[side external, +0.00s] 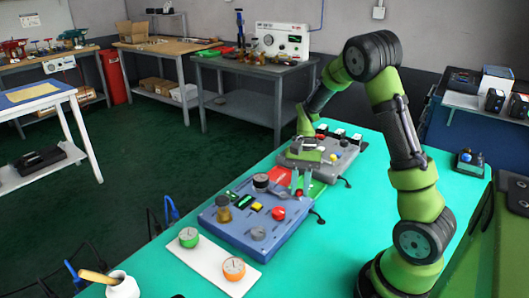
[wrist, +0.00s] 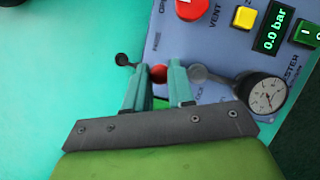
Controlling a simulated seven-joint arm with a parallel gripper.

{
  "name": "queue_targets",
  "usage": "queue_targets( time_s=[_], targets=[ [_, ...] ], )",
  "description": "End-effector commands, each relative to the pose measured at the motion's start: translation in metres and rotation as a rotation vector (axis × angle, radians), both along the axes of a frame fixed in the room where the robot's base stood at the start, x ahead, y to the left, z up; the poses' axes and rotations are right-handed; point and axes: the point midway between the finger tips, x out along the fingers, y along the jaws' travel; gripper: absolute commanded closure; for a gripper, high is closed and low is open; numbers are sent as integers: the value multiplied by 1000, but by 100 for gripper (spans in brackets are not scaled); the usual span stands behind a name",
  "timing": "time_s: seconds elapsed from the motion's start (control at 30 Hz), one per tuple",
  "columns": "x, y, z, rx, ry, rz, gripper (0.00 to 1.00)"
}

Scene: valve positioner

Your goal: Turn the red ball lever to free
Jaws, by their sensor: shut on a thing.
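In the wrist view, the red ball (wrist: 158,74) of the lever sits between my fingertips, near the edge of the blue-grey panel (wrist: 216,50). My gripper (wrist: 159,78) is shut on it. The fingers hide the lever's arm, so I cannot tell its exact angle. A FREE label (wrist: 159,30) is printed on the panel above the ball, and a partly hidden LOCK label (wrist: 199,92) is to the lower right. In the side view, my gripper (side external: 297,183) is low over the valve units, with a small red spot at its tips.
A round gauge (wrist: 266,95), a yellow button (wrist: 244,18) and a display reading 0.0 bar (wrist: 273,28) are farther right. Bare teal table (wrist: 60,70) lies left.

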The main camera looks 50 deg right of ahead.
Motion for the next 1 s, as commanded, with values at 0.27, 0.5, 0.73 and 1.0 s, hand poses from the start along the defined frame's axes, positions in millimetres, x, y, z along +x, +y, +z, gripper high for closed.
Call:
queue_targets(
  time_s=[0.27,0.5,0.73,1.0],
  targets=[
    [-1,5,1,0,-2,-124,100],
    [-1,7,1,0,-2,-163,100],
    [-1,8,1,0,-1,-167,100],
    [-1,8,1,1,-1,-166,60]
  ],
)
